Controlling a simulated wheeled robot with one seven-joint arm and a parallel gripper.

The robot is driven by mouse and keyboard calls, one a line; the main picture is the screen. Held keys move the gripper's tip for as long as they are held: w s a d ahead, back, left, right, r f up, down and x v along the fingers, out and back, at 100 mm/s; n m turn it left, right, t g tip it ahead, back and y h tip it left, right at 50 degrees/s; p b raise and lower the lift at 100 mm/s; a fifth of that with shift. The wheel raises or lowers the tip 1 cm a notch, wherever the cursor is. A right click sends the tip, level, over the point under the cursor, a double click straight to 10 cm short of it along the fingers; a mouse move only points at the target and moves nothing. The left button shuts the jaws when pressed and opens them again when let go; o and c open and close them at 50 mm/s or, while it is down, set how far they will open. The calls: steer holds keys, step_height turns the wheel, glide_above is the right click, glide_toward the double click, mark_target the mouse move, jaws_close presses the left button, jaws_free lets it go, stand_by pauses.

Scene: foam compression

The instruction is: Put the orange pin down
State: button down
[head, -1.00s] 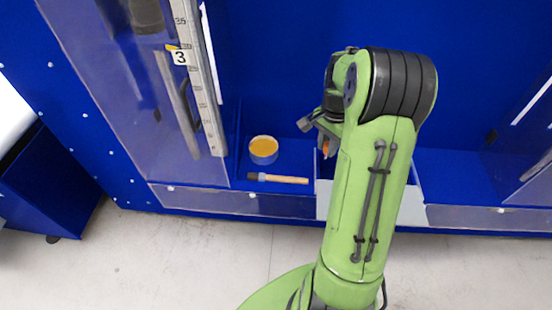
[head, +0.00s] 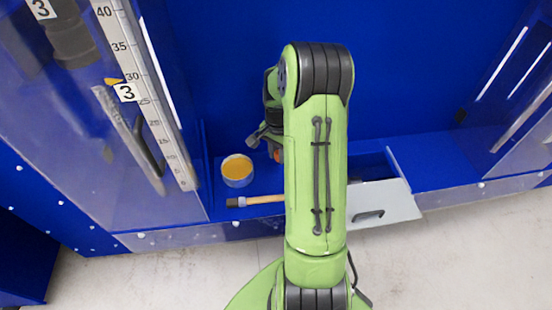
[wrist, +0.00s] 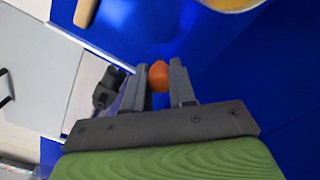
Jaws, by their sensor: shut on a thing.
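My gripper (wrist: 158,86) is shut on the orange pin (wrist: 158,75), whose rounded end shows between the two grey fingers in the wrist view. In the head view a small part of the orange pin (head: 277,155) shows below my gripper (head: 268,140), just left of my green arm. The pin is held over the blue counter, right of a tub with yellow contents. Most of the pin is hidden by the fingers, and I cannot tell its height above the surface.
The yellow-filled tub (head: 237,170) and a wooden-handled brush (head: 255,200) lie on the blue counter (head: 440,160). An open drawer with a white front (head: 385,210) sticks out at right. A clear panel with a ruler (head: 150,90) stands at left. The counter further right is clear.

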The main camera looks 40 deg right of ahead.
steer(key=shift+f, duration=0.7)
steer(key=shift+s, duration=0.1)
steer(key=shift+f, duration=0.2)
steer(key=c, duration=0.9)
jaws_free()
